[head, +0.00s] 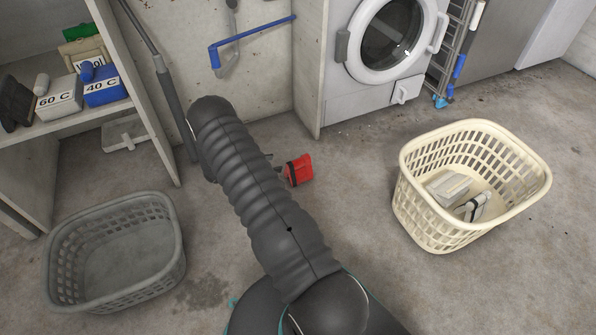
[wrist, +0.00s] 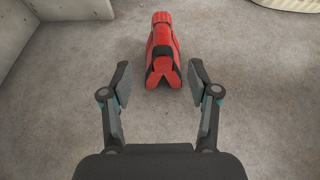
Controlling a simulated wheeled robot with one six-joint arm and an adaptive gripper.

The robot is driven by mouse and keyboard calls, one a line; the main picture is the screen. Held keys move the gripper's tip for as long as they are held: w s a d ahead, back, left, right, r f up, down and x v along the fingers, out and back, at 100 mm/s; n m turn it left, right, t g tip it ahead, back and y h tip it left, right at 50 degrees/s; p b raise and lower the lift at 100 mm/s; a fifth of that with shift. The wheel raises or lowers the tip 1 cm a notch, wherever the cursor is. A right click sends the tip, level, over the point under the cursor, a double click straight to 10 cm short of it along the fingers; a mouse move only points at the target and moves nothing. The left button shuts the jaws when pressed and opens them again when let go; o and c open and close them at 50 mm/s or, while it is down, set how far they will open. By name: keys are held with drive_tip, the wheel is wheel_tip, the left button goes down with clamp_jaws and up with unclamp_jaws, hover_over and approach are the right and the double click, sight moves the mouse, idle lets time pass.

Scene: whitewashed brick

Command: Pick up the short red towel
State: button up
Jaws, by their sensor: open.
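The short red towel (head: 300,170) lies on the concrete floor in front of the washing machine in the head view. It is folded or rolled, with a dark band around it. In the wrist view the towel (wrist: 162,50) sits at the top middle, its near end between the fingertips. My gripper (wrist: 160,80) is open, one finger on each side of the towel's near end, with gaps at both sides. In the head view my arm hides most of the gripper.
A cream basket (head: 412,200) holding folded cloths stands at the right. An empty grey basket (head: 65,240) stands at the left. A washing machine (head: 350,95) and a shelf (head: 75,118) with labelled boxes stand behind. Floor around the towel is clear.

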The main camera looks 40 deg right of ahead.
sight(295, 161)
drive_tip(key=b+x, duration=0.1)
drive_tip(key=x, duration=1.1)
drive_tip(key=shift+s+d+f, duration=0.1)
drive_tip(key=shift+s+d, duration=0.05)
clamp_jaws()
